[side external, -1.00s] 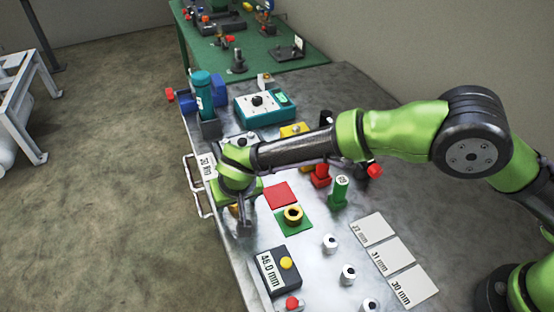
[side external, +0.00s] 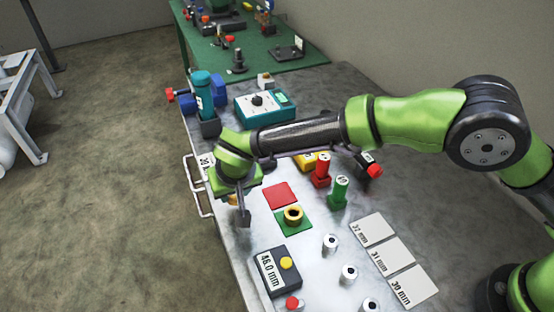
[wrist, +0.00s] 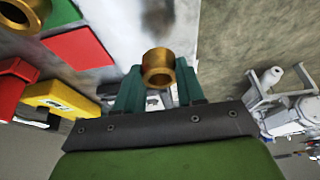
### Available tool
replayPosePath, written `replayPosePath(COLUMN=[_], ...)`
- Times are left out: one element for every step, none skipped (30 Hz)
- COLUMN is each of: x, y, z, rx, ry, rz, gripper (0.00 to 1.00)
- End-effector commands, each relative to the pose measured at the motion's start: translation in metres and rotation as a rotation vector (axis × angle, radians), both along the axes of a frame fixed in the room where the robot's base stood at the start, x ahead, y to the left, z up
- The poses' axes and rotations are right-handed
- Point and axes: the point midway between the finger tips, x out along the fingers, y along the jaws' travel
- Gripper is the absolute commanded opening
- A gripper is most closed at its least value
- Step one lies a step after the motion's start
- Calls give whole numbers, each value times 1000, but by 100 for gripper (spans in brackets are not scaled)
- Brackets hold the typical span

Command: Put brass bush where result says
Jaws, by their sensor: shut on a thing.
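My gripper (side external: 243,215) is over the table's left edge in the side view. In the wrist view its teal fingers (wrist: 158,92) are shut on a brass bush (wrist: 158,66), a short hollow cylinder. In the side view only a small brass-coloured bit of it shows beside the gripper. Another brass bush (side external: 293,214) sits on a green square (side external: 291,228), next to a red square (side external: 280,194). A dark box with a display (side external: 268,266) reads 46.0 mm. Three pale plates marked 32 mm (side external: 368,228), 31 mm (side external: 392,254) and 30 mm (side external: 414,285) lie at the right.
Red (side external: 320,172) and green (side external: 339,192) labelled posts stand behind the green square. Several silver cylinders (side external: 349,273) stand between the display box and the pale plates.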

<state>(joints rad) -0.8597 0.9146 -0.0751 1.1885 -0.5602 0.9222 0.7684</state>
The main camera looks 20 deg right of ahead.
Motion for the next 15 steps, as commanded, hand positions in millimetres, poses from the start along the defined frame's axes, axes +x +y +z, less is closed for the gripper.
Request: replayPosePath(x=[1, 1, 1, 1, 1, 1, 1, 1, 2, 4, 6, 8, 9, 10, 10], y=[1, 1, 1, 1, 1, 1, 1, 0, -1, -2, -5, -13, -21, -30, -41], z=[14, 20, 28, 34, 40, 47, 51, 56, 62, 67, 73, 81, 86, 90, 93], rx=[5, 4, 4, 5, 5, 4, 3, 3, 5, 8, 11, 14, 15, 16, 15], ry=[-5, -5, -5, -5, -6, -4, -4, -4, -6, -8, -10, -11, -10, -9, -7], rz=[-1, 0, 0, -1, 0, -2, 0, -1, -3, -8, -13, -23, -33, -40, -46], gripper=[1, 1, 1, 1, 1, 1, 1, 1, 1, 1, 1, 1, 1, 1, 1])
